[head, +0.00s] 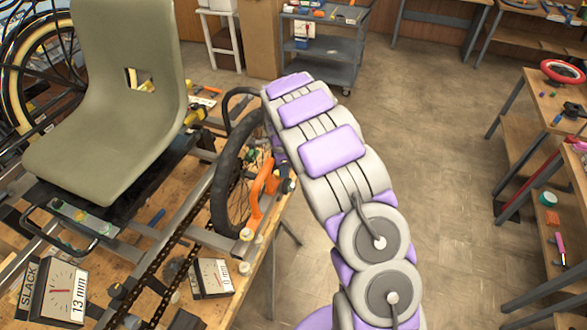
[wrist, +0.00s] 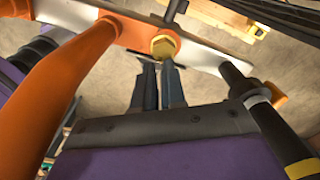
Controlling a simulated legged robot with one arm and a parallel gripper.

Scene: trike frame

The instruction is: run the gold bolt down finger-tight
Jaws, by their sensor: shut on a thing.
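The gold bolt (wrist: 165,46) sits in the orange and silver bracket (wrist: 118,29) in the wrist view, its hex head facing me. My gripper (wrist: 158,63) has its two dark fingers close together, with their tips at the lower edge of the bolt head, shut on it. How deep the tips reach on the head is hard to see. In the head view my purple and grey arm reaches toward the orange fork piece (head: 260,196) beside the front wheel (head: 228,180). My gripper and the gold bolt cannot be made out there.
An orange tube (wrist: 60,80) runs close on the left in the wrist view, and a black bar (wrist: 275,130) on the right. The green seat (head: 115,110), chain (head: 185,240) and dial boxes (head: 212,277) crowd the workbench (head: 255,262). Floor right of my arm is clear.

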